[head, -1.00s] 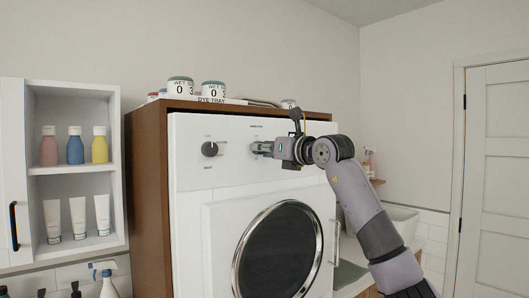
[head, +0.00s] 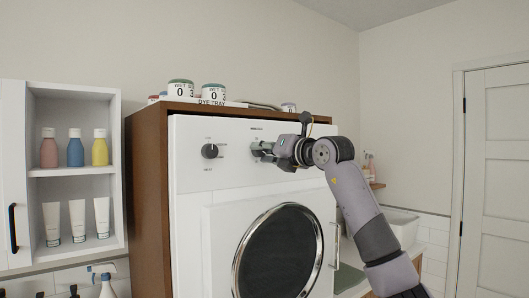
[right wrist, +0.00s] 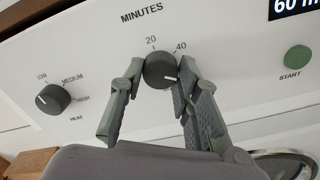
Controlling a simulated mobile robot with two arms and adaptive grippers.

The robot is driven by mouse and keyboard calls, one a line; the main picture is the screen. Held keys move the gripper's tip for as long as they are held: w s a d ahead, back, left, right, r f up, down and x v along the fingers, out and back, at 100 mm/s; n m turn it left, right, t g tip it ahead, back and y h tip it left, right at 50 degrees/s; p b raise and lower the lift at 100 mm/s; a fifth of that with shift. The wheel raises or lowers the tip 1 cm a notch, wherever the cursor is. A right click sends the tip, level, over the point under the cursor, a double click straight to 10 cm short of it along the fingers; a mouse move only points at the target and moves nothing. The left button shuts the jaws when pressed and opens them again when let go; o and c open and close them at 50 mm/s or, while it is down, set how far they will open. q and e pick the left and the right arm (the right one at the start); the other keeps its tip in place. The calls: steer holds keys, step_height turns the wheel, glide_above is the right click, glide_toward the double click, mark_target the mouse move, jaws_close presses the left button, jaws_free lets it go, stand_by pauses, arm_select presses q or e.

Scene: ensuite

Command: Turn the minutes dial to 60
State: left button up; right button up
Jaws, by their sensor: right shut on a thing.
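The minutes dial (right wrist: 160,68) is a dark round knob under the word MINUTES on the white machine panel in the right wrist view. Its white mark points to the right, slightly down, past the printed 40; labels beyond that are hidden by a finger. My right gripper (right wrist: 161,70) is shut on the dial, one finger on each side. In the head view the right gripper (head: 258,150) reaches the panel from the right and covers the dial. The display (right wrist: 296,7), cut off at the corner, reads "60 m". My left gripper is not in view.
The heat dial (right wrist: 53,98) sits left of the minutes dial, and the green START button (right wrist: 298,58) to its right. The round dark door (head: 277,252) is below. Jars (head: 180,89) stand on top, and a shelf with bottles (head: 75,150) is at left.

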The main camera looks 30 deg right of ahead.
steer(key=o, duration=1.2)
steer(key=shift+c, duration=0.2)
steer(key=shift+s, duration=0.15)
steer(key=s, duration=1.1)
steer(key=shift+s+d, duration=0.35)
steer(key=shift+d, duration=0.1)
